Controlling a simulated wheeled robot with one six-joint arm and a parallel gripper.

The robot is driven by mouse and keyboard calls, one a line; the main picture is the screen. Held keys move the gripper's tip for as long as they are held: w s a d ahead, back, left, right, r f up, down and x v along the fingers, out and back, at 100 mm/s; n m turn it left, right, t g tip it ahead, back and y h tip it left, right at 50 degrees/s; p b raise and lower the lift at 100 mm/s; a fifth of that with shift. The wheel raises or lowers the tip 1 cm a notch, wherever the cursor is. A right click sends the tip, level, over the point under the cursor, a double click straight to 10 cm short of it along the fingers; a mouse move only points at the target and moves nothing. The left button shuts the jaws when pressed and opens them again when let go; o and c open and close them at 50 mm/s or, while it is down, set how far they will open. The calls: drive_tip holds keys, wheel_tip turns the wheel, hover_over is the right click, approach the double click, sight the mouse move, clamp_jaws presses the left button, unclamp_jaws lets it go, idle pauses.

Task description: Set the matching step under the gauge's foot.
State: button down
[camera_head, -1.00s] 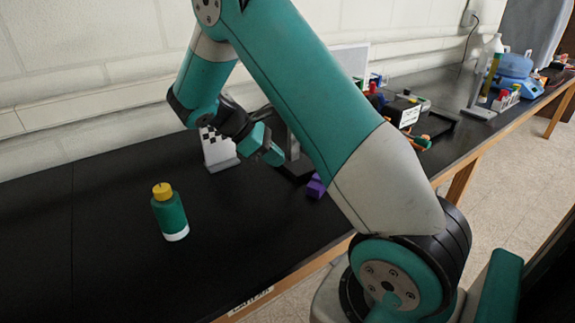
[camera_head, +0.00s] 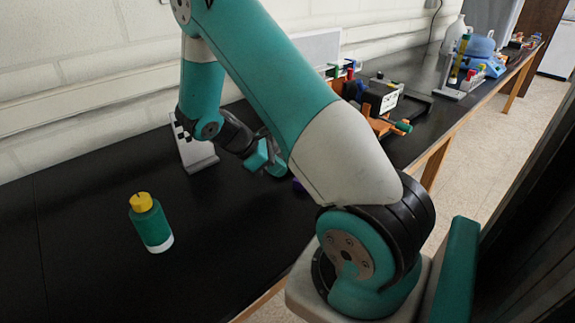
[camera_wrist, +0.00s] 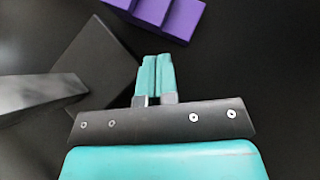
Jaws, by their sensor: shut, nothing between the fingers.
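My gripper (camera_wrist: 156,72) is shut and empty. Its fingertips point toward a purple stepped block (camera_wrist: 168,14) at the top of the wrist view, with a gap between them. Only part of the block is in that view; in the head view a sliver of purple (camera_head: 298,185) shows below my arm. A dark square base (camera_wrist: 100,62) with a grey post (camera_wrist: 30,94), which looks like the gauge's stand, lies left of my fingers in the wrist view. The gauge's foot cannot be made out. In the head view my gripper (camera_head: 270,162) is low over the bench, partly behind my forearm.
A green bottle with a yellow cap (camera_head: 150,222) stands on the black bench at front left. A white stand with a checker pattern (camera_head: 193,148) is behind it. Lab equipment (camera_head: 380,97) and a blue device (camera_head: 478,58) crowd the right.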

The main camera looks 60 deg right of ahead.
drive_tip(key=shift+s+d, duration=0.85)
drive_tip(key=shift+s, duration=0.15)
drive_tip(key=shift+s+d+r+p, duration=0.25)
drive_tip(key=shift+s+d+p, duration=0.5)
drive_tip(key=shift+p, duration=0.3)
drive_tip(key=shift+f, duration=0.15)
drive_tip(key=shift+a, duration=0.1)
